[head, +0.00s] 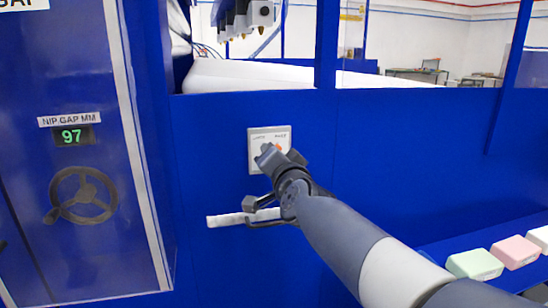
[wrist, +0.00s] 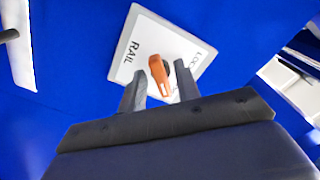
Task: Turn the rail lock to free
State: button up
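The rail lock is a pale square plate (head: 256,138) on the blue machine panel, with a small orange knob (wrist: 159,72). In the wrist view the plate (wrist: 134,55) appears tilted, with "RAIL" and part of "LOC" readable. My gripper (wrist: 158,84) is open, one dark finger on each side of the knob, with gaps showing between the fingers and knob. In the head view my gripper (head: 279,158) covers the lower part of the plate and most of the knob. I cannot tell the knob's exact setting.
A white horizontal bar (head: 228,220) is on the panel below the plate. At left are a handwheel (head: 83,195) and a green "97" display (head: 72,136) labelled nip gap. Pastel foam blocks (head: 475,264) lie on a blue ledge at lower right.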

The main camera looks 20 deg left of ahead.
jog(key=v, duration=1)
jog(key=shift+s+d+p, duration=0.15)
jog(key=shift+s+p, duration=0.15)
jog(key=shift+s, duration=0.05)
jog(key=shift+w, duration=0.1)
jog(key=x, duration=1)
jog(key=shift+w+b, duration=0.3)
